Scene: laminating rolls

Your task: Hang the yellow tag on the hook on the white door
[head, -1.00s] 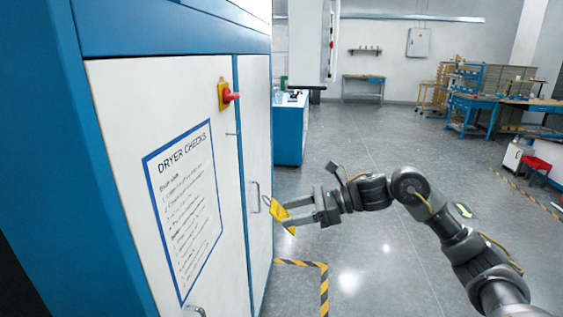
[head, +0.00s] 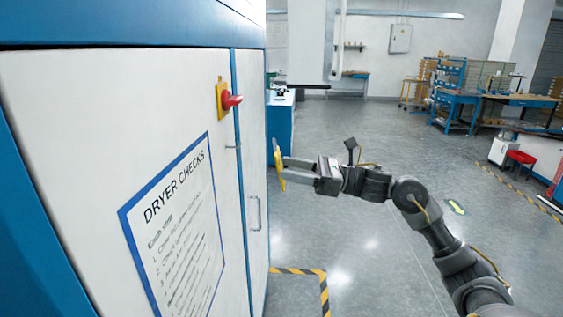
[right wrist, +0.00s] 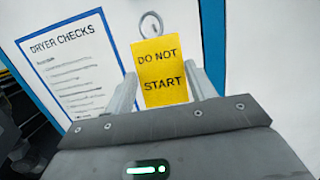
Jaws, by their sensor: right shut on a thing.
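The yellow tag (head: 279,164) is held upright in my right gripper (head: 286,171), to the right of the cabinet and apart from it. In the right wrist view the tag (right wrist: 162,72) reads "DO NOT START", sits between the two fingers, and has a wire ring (right wrist: 151,24) at its top. A small grey hook (head: 233,147) sticks out from the white door (head: 90,110), below the red switch and left of the tag. The hook cannot be made out in the right wrist view. My left gripper is not in view.
A red rotary switch (head: 231,100) on a yellow plate juts from the door above the hook. A "DRYER CHECKS" sheet (head: 180,225) is on the door. A handle (head: 256,213) is on the narrower panel (head: 256,110). The floor right of the cabinet is open.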

